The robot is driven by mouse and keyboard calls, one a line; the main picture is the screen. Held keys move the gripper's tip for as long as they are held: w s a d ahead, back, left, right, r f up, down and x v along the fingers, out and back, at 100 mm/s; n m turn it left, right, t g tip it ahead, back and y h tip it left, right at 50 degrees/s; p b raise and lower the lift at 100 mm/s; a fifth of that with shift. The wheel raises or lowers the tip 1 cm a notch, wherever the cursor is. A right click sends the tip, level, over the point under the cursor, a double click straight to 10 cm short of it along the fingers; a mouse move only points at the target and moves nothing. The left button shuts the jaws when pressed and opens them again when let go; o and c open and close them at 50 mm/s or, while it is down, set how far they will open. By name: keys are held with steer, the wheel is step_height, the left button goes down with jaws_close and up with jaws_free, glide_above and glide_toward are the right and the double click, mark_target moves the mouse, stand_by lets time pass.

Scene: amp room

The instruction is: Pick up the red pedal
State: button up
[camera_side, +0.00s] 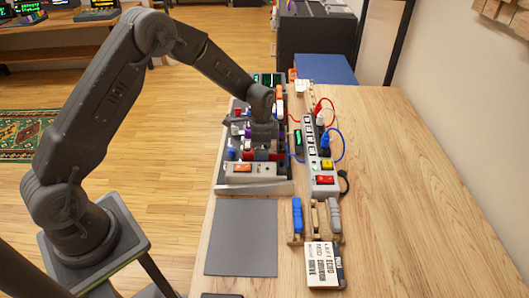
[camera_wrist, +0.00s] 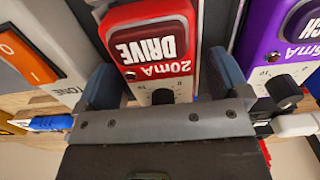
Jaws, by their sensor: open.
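The red pedal (camera_wrist: 150,20), marked "DRIVE 20mA" with a dark footswitch and a black knob, lies in the middle of the wrist view. My gripper (camera_wrist: 164,76) is open, with one blue-padded finger on each side of the red pedal's near end. The right finger is close to the pedal's side; I cannot tell whether either touches. In the side view my gripper (camera_side: 262,140) is low over the crowded pedalboard (camera_side: 284,187).
A white pedal with an orange switch (camera_wrist: 28,55) is left of the red pedal, a purple pedal (camera_wrist: 270,50) right. Cable plugs (camera_wrist: 48,123) are near the gripper. A power strip (camera_side: 322,160) stands right of the pedalboard. A grey mat (camera_side: 242,237) in front is bare.

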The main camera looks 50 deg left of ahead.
steer(key=c, duration=1.2)
steer(key=shift+c, duration=0.4)
steer(key=shift+r, duration=0.15)
